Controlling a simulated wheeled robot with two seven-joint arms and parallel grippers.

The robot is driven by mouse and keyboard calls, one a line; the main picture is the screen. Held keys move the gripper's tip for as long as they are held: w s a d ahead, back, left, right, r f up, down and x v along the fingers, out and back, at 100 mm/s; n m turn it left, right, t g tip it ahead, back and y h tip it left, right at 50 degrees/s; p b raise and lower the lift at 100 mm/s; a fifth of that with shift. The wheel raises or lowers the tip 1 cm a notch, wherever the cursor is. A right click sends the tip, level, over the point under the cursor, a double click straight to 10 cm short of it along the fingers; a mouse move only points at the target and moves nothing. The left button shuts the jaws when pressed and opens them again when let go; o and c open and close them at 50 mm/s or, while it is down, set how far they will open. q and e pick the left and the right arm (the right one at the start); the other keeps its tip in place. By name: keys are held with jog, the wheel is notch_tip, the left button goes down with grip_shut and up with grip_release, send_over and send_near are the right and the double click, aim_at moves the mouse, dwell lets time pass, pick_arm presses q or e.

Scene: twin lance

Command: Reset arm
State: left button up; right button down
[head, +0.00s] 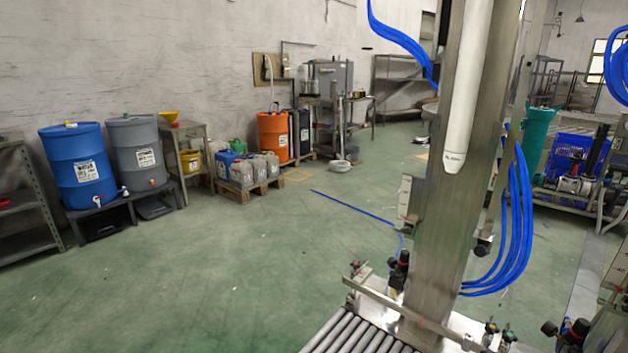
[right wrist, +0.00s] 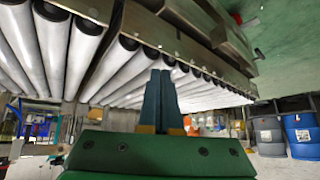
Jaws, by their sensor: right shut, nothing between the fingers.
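My right gripper (right wrist: 161,78) shows in the right wrist view. Its two dark blue fingers are together with nothing between them. They are close to a conveyor of grey rollers (right wrist: 85,50) in that view; I cannot tell whether they touch it. In the head view neither gripper is seen. A white, tapered lance (head: 466,100) hangs point down in front of a steel column (head: 443,240) there.
The conveyor's rollers (head: 352,338) also show at the bottom of the head view. Blue hoses (head: 515,230) hang beside the column. A blue drum (head: 82,165) and a grey drum (head: 136,150) stand along the left wall. The green floor (head: 220,270) between is largely clear.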

jog(key=s+a+f+n+g, duration=0.1)
jog(key=s+f+n+g, duration=0.15)
jog(key=s, duration=0.85)
jog(key=s+a+f+n+g, duration=0.1)
jog(key=s+f+g, duration=0.3)
jog(key=s, duration=0.7)
notch_tip(320, 180, up, 15)
jog(key=s+p, duration=0.1)
jog(key=p, duration=1.4)
jog(key=shift+s+d+f, duration=0.15)
jog(key=shift+s+d, duration=0.05)
jog(key=shift+d, duration=0.1)
jog(key=c, duration=1.6)
grip_release()
